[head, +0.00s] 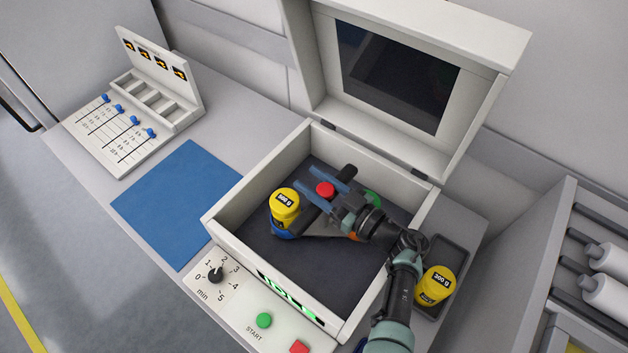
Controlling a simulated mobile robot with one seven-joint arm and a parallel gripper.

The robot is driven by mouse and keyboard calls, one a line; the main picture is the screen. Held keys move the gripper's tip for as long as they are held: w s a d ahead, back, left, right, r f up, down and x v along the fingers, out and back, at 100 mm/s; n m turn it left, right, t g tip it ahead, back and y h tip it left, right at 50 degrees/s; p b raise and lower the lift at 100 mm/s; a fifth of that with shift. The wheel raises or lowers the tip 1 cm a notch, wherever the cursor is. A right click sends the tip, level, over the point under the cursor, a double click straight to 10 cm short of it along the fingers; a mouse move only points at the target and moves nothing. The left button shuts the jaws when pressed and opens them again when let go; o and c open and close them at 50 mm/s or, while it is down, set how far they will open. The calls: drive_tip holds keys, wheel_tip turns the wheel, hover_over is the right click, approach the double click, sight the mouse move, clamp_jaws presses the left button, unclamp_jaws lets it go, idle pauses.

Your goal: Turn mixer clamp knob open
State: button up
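The mixer (222,228) is a white box with its lid (478,52) raised. Inside is a dark rotor arm with a red knob (325,188) near its middle, which I take to be the clamp knob. A yellow jar marked 500 g (285,203) sits in a blue holder (284,233) at the rotor's left end. My gripper (323,172) reaches into the box from the right. Its two blue fingers are spread, with the red knob appearing between them. I cannot tell whether they touch it. A green part (372,198) is partly hidden behind my gripper.
A yellow 300 g weight (435,286) stands in a dark tray (449,255) right of the box. The front panel has a timer dial (215,274), a green start button (264,320) and a red button (299,347). A blue mat (177,203) lies clear at left.

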drive_tip(key=o, duration=0.5)
drive_tip(key=shift+c, duration=0.2)
wheel_tip(320, 180, up, 10)
drive_tip(key=p, duration=0.3)
drive_tip(key=shift+p, duration=0.3)
